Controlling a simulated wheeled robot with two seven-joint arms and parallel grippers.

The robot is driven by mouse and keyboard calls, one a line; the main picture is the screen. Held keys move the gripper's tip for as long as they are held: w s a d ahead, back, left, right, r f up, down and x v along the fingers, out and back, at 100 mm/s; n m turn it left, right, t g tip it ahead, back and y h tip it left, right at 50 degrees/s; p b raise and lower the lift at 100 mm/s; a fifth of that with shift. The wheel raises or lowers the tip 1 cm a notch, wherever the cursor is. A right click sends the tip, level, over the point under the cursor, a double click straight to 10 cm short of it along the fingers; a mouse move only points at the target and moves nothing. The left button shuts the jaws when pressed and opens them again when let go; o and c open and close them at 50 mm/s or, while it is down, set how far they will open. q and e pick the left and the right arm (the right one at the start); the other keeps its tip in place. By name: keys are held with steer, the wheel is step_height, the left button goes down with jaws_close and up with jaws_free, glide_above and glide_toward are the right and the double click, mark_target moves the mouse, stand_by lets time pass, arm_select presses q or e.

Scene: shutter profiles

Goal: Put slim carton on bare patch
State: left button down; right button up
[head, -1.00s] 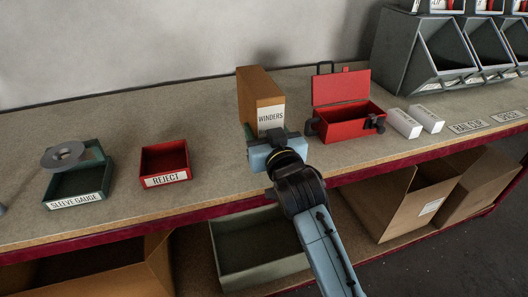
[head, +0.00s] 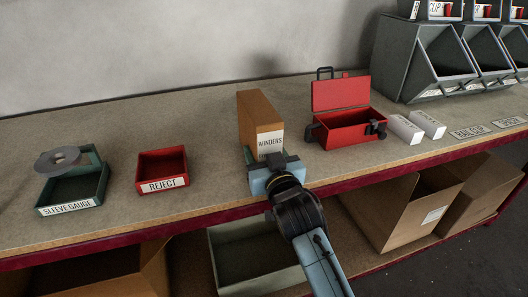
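The slim carton is most likely the tall, narrow brown carton (head: 262,113) with a white WINDERS label, upright near the middle of the counter in the head view. My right gripper (head: 268,165) is at the lower front of this carton and appears shut on it; the fingers are largely hidden by the gripper body. The carton's base is hidden, so I cannot tell whether it touches the counter. A small green piece shows low at its left side. Bare counter (head: 215,160) lies between the carton and the red REJECT tray. No marked bare patch is clear. My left gripper is out of view.
The red REJECT tray (head: 162,168) and green SLEEVE GAUGE tray (head: 72,185) stand left. An open red toolbox (head: 345,130) is close right of the carton, then two small white boxes (head: 415,127). Grey bins (head: 425,60) stand at the back right.

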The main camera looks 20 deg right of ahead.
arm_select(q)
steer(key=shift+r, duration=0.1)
arm_select(e)
steer(key=o, duration=1.3)
steer(key=shift+s+r, duration=0.1)
steer(key=shift+s, duration=0.05)
arm_select(q)
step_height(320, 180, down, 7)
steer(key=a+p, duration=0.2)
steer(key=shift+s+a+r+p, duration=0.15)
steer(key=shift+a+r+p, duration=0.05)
steer(key=shift+p, duration=0.1)
arm_select(e)
steer(key=s, duration=1.1)
steer(key=shift+s+d, duration=0.2)
steer(key=shift+s, duration=0.2)
